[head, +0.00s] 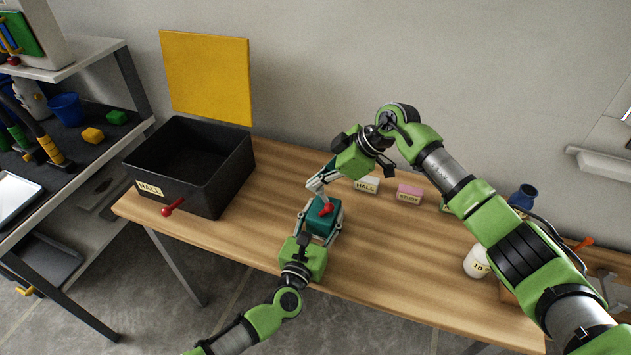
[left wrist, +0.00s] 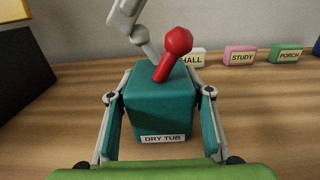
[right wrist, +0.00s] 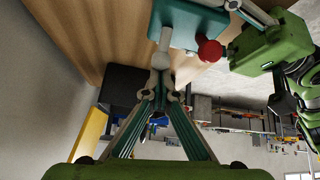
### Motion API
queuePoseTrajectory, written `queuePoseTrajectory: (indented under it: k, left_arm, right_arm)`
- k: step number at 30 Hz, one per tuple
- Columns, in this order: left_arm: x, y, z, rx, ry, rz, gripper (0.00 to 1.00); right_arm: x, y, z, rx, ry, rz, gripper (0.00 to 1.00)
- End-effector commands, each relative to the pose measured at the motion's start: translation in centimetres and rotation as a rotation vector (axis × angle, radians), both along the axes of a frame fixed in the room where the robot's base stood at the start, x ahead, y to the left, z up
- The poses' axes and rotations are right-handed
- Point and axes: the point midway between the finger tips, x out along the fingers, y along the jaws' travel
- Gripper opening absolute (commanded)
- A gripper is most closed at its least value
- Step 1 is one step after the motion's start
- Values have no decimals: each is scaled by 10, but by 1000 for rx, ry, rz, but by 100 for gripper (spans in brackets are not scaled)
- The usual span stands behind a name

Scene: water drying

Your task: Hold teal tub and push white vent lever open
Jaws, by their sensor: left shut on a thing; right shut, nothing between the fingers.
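The teal tub (head: 322,216), labelled DRY TUB in the left wrist view (left wrist: 160,115), stands on the wooden table. My left gripper (left wrist: 160,90) is shut on it, one finger along each side.
A black bin (head: 190,165) labelled HALL stands left, with a red-knobbed piece (head: 173,207) at its front. Label blocks HALL (head: 366,184) and STUDY (head: 409,194) lie behind the tub. A white jar (head: 476,261) and blue vessel (head: 523,196) stand right. The table between bin and tub is clear.

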Motion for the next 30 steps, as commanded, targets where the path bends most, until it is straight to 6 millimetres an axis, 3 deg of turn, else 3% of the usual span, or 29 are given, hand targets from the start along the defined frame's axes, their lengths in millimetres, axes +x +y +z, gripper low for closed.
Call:
queuePoseTrajectory:
  k: [14, 30]
  left_arm:
    - [0, 0, 0, 0, 0, 1, 21]
    - [0, 0, 0, 0, 0, 1, 21]
  right_arm:
    - [-4, -12, 0, 134, -39, -3, 0]
    - [-12, -37, 0, 496, -154, -5, 0]
